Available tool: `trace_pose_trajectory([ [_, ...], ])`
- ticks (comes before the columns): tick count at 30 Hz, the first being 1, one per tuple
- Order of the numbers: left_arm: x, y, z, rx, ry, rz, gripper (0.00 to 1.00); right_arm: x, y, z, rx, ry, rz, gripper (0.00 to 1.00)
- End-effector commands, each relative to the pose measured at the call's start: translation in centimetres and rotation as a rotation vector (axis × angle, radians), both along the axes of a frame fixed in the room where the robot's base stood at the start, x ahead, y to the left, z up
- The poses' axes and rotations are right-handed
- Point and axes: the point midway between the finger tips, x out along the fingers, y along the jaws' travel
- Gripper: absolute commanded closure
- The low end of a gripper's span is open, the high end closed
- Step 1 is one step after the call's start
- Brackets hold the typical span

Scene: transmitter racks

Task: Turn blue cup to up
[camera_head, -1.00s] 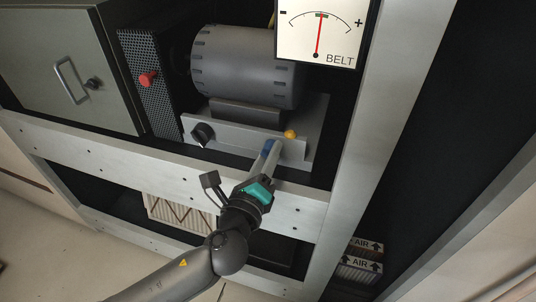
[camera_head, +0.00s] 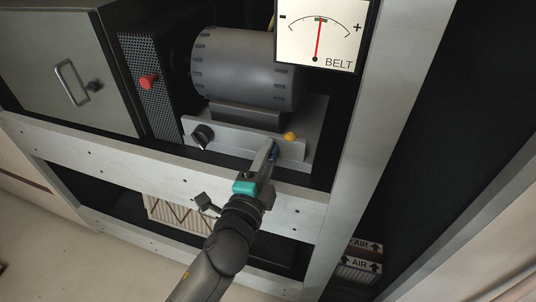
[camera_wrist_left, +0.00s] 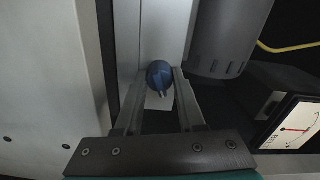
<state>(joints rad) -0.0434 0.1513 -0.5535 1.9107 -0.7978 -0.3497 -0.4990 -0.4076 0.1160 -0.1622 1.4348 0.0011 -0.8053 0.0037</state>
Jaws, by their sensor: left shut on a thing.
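The blue cup (camera_wrist_left: 159,73) is a small round blue knob on the grey motor bracket. In the head view only a bit of it (camera_head: 275,153) shows beside my fingers. My left gripper (camera_head: 271,148) reaches up to it from below. In the left wrist view the fingers of my left gripper (camera_wrist_left: 160,80) lie on either side of the knob, shut on it. Part of the knob is hidden by the fingers in the head view. My right gripper is not in view.
A yellow knob (camera_head: 290,136) sits just right of the blue cup, and a black knob (camera_head: 202,135) is at the bracket's left. The motor (camera_head: 245,68) is above. The BELT gauge (camera_head: 320,35) needle stands near the middle. A rack beam (camera_head: 150,170) crosses below.

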Motion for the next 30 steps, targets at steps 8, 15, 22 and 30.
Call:
trace_pose_trajectory([
  [8, 0.0, 0.0, 0.1, -0.253, 0.087, 0.003, 1.00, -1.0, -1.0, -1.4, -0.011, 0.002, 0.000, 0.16],
  [15, 0.0, 0.0, 0.2, -0.467, 0.157, 0.003, 1.00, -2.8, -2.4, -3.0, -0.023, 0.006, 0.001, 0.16],
  [22, 0.0, 0.0, 0.2, -0.648, 0.214, 0.002, 1.00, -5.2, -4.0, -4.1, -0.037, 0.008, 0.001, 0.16],
  [30, 0.0, 0.1, 0.2, -0.798, 0.263, 0.001, 1.00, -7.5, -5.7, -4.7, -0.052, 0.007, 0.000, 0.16],
])
